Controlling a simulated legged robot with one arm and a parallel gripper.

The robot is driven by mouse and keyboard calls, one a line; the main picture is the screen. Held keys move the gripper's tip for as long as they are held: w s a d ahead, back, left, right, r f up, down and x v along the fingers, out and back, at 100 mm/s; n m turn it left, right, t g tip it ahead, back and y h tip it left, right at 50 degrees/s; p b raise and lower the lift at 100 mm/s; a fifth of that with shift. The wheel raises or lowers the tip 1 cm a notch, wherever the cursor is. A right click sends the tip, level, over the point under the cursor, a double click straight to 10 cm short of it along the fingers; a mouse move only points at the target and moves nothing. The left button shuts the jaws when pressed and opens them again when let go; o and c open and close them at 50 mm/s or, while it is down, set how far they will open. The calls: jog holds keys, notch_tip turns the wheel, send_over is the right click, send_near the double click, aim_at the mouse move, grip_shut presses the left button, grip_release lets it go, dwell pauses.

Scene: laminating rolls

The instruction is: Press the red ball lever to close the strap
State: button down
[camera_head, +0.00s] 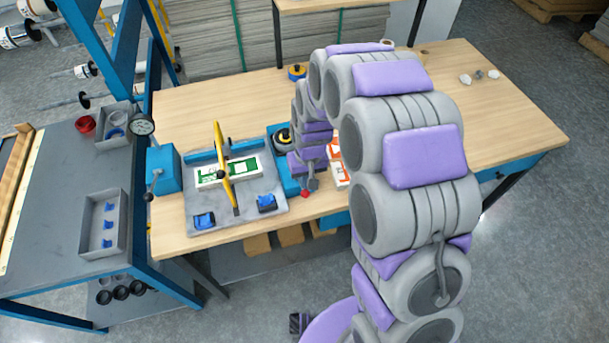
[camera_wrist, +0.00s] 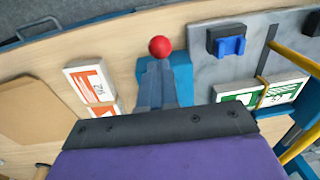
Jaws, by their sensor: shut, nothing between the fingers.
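The red ball (camera_head: 305,194) of the lever sits at the front edge of the blue device (camera_head: 284,165) on the table, just below my gripper (camera_head: 313,184). In the wrist view the red ball (camera_wrist: 160,46) shows right beyond the tips of my shut, empty gripper (camera_wrist: 157,66). I cannot tell whether they touch. The lever's arm is hidden. A yellow strap (camera_head: 229,190) stands across a green-and-white pack (camera_head: 245,166) on the grey plate (camera_head: 240,213); the strap (camera_wrist: 298,60) also shows at the right of the wrist view.
Two blue blocks (camera_head: 204,220) (camera_head: 267,203) sit on the plate's front corners. Orange-and-white packs (camera_head: 337,172) lie right of the blue device, partly behind my arm. The table's right side (camera_head: 500,110) is mostly clear.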

aim_at(308, 192)
jog(key=shift+s+d+f+t, duration=0.15)
jog(key=shift+s+f+t, duration=0.3)
jog(key=shift+s+t, duration=0.2)
jog(key=shift+s+d+f+p, duration=0.1)
jog(key=shift+s+f+p, duration=0.25)
jog(key=shift+f, duration=0.2)
jog(key=shift+s+d+f+p, duration=0.1)
jog(key=shift+s+f+p, duration=0.1)
jog(key=shift+f+p, duration=0.25)
jog(key=shift+f, duration=0.1)
jog(key=shift+w+r, duration=0.25)
jog(key=shift+r, duration=0.3)
notch_tip(308, 192, up, 12)
jog(key=s+d+p, duration=0.1)
jog(key=p, duration=0.2)
jog(key=shift+s+d+f+y, duration=0.15)
jog(key=shift+s+d+y, duration=0.1)
jog(key=shift+y, duration=0.05)
